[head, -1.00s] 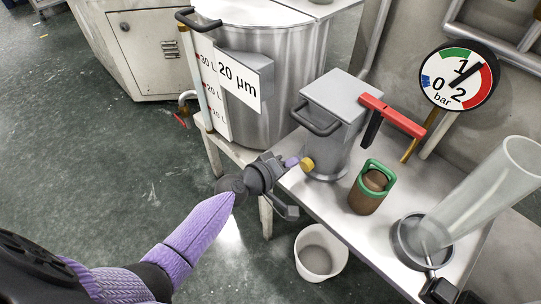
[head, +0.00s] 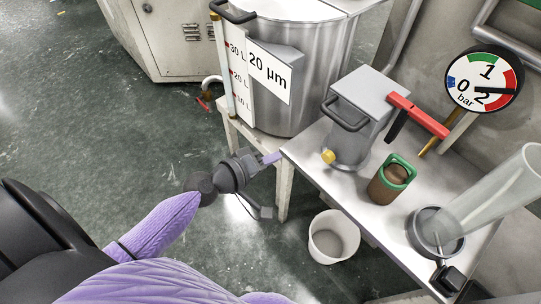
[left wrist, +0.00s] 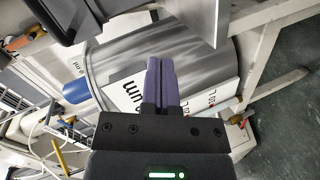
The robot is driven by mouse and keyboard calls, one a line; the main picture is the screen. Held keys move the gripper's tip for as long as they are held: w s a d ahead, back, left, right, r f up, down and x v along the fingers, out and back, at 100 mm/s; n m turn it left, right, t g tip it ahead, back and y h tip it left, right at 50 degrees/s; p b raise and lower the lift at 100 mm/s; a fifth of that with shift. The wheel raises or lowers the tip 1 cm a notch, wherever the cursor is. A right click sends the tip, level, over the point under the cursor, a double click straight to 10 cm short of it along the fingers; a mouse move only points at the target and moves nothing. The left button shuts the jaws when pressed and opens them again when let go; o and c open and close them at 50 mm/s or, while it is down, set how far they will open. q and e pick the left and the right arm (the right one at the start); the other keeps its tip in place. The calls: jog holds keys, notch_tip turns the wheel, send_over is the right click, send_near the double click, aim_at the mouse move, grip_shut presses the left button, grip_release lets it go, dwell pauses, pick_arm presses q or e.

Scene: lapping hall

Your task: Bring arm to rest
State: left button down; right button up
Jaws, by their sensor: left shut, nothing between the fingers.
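My left gripper (head: 271,158) is shut and empty, held in the air left of the bench's near edge. Its purple fingers lie together in the left wrist view (left wrist: 162,82). The gripper is apart from the yellow knob (head: 328,156) on the grey metal vessel (head: 352,149). My purple left arm comes in from the lower left. My right gripper is in neither view.
The steel bench (head: 325,175) carries a green-handled brown container (head: 390,182), a tilted clear cylinder (head: 495,196) and a large steel tank (head: 320,75). A pressure gauge (head: 470,103) has its needle near 2. A white bucket (head: 322,246) stands below.

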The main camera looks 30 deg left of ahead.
pick_arm(q)
jog(key=s+a+f+m+g+y+p, duration=0.35)
jog(key=s+f+g+p, duration=0.3)
jog(key=s+f, duration=0.8)
jog(key=s+f+m+g+y+p, duration=0.1)
jog(key=s+f+m+g, duration=0.1)
jog(key=s, duration=1.1)
jog(key=s+f+m+g+y+p, duration=0.1)
jog(key=s+m+g, duration=0.4)
jog(key=s, duration=0.8)
jog(key=shift+s+f+m+y+p, duration=0.2)
jog(key=shift+f+m+y+p, duration=0.2)
jog(key=shift+m+p, duration=0.45)
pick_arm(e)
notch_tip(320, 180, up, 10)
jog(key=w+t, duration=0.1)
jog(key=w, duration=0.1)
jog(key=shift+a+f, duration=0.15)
pick_arm(q)
jog(key=shift+d, duration=0.1)
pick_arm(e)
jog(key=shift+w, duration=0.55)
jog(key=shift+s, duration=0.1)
